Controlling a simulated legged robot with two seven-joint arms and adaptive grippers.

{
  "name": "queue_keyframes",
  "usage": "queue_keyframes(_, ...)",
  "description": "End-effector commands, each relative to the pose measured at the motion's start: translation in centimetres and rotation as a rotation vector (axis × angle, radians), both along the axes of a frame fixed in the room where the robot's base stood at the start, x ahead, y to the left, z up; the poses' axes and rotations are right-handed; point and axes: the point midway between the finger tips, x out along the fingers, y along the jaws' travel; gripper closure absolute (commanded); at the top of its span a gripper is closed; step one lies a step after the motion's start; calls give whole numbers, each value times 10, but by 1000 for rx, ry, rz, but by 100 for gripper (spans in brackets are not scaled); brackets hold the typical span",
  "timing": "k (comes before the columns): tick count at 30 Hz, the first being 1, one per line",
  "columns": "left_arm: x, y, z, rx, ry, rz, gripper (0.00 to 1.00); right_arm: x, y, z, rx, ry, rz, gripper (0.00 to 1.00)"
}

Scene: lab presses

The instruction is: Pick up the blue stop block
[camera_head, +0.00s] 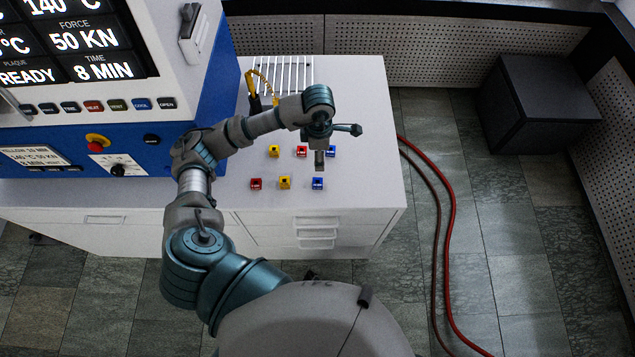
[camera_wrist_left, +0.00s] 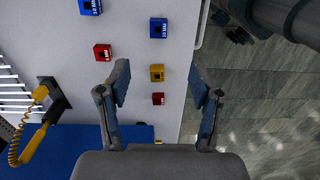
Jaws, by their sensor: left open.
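Two blue blocks stand on the white cabinet top. The nearer blue block (camera_head: 317,184) is at the right of the front row, and the farther blue block (camera_head: 331,151) is partly hidden behind my gripper. In the left wrist view, one blue block (camera_wrist_left: 158,28) lies beyond the fingertips and another blue block (camera_wrist_left: 90,7) is cut by the top edge. My left gripper (camera_head: 320,160) hangs over the right part of the block group. Its fingers (camera_wrist_left: 159,78) are spread with nothing held between them. My right gripper is not in view.
Red blocks (camera_head: 256,184) and yellow blocks (camera_head: 284,182) stand beside the blue ones. A white rack (camera_head: 285,75) and a yellow-corded tool (camera_head: 254,98) are behind. The blue-and-white press (camera_head: 215,110) stands left. The cabinet top (camera_head: 370,120) is clear at right.

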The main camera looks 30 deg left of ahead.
Motion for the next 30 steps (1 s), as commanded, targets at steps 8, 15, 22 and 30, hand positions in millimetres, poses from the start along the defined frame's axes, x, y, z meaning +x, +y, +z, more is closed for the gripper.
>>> queue_keyframes(8, -2, 5, -52, 28, 10, 6, 35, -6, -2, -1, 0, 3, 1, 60)
queue_keyframes(15, -1, 5, -103, 26, 8, 5, 35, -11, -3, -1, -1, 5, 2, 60)
queue_keyframes(22, -1, 5, -122, 23, 5, 5, 35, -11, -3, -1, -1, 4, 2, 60)
queue_keyframes(30, -2, 7, -162, 22, 7, 5, 35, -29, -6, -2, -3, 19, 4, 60)
